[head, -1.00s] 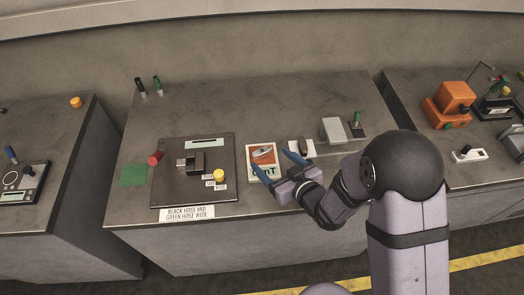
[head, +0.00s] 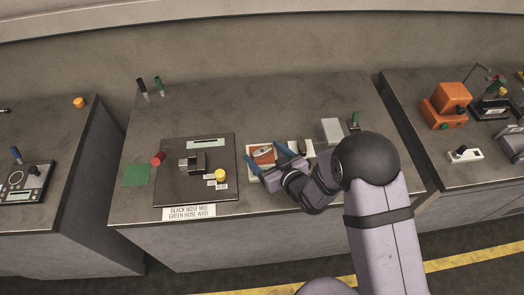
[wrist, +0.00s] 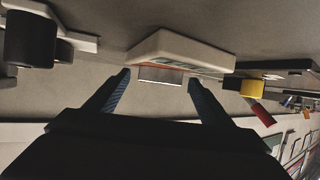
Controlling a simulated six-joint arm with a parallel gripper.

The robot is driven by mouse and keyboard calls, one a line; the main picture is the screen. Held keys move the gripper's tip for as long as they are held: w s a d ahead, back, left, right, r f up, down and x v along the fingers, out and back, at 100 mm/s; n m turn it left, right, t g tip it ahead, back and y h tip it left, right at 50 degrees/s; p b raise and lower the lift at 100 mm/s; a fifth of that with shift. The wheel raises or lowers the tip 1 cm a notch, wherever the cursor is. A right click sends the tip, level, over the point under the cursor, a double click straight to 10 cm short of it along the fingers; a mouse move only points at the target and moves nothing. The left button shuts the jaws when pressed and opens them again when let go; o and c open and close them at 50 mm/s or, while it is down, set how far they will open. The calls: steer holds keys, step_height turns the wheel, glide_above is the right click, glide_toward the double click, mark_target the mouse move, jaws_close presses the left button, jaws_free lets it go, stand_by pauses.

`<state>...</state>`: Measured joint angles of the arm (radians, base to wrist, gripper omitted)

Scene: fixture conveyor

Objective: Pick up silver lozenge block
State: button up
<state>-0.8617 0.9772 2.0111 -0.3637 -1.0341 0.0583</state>
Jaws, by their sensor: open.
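The silver lozenge block (head: 264,151) lies on a white-rimmed tray with an orange face, near the middle of the centre table. In the wrist view a silver-grey block (wrist: 160,75), which looks like the same one, shows in front of the white tray (wrist: 178,46). My gripper (head: 264,153) is open, with one blue finger on each side of the block as seen in both views. In the wrist view the fingertips (wrist: 159,78) stand apart with the block between or just beyond them. I cannot tell whether they touch it. My gripper hides the tray's near part.
Left of the tray is a dark fixture plate (head: 172,192) with a metal clamp (head: 192,163) and a yellow knob (head: 221,175). A grey box (head: 330,131) stands to the right. The table's back middle is clear.

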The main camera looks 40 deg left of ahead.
steer(key=c, duration=1.3)
steer(key=shift+r, duration=0.2)
steer(key=shift+r+b, duration=1.05)
steer(key=shift+r, duration=3.85)
